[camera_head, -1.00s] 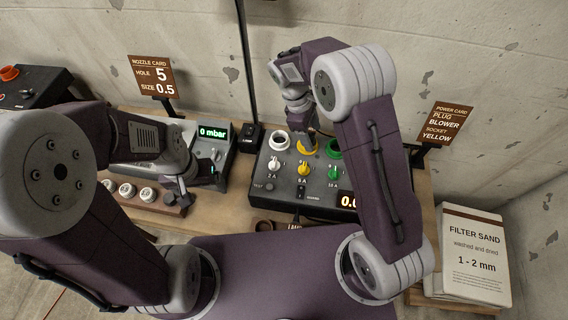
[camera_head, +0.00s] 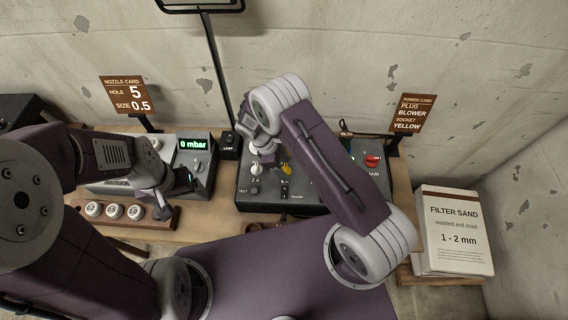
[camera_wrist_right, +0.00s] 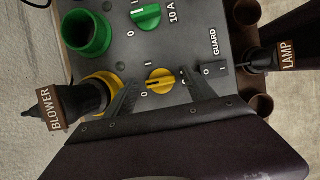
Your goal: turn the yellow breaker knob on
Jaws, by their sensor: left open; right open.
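The yellow breaker knob (camera_wrist_right: 160,80) shows in the right wrist view with O and I marks beside it. I cannot tell for sure which mark it points to. It also shows in the head view (camera_head: 286,169), partly hidden by my arm. My right gripper (camera_wrist_right: 157,90) is open, with one finger on each side of the knob; contact is not clear. In the head view the right gripper (camera_head: 275,160) is over the dark power box (camera_head: 262,203). The BLOWER plug (camera_wrist_right: 82,102) is at the yellow socket (camera_wrist_right: 103,82). My left gripper (camera_head: 163,205) is open near the nozzle rack.
A green knob (camera_wrist_right: 146,17) and green socket (camera_wrist_right: 88,33) adjoin the yellow ones. A guard switch (camera_wrist_right: 214,69) and LAMP plug (camera_wrist_right: 262,60) are on the other side. The nozzle rack (camera_head: 160,222), pressure display box (camera_head: 200,165) and filter sand bag (camera_head: 453,230) stand around.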

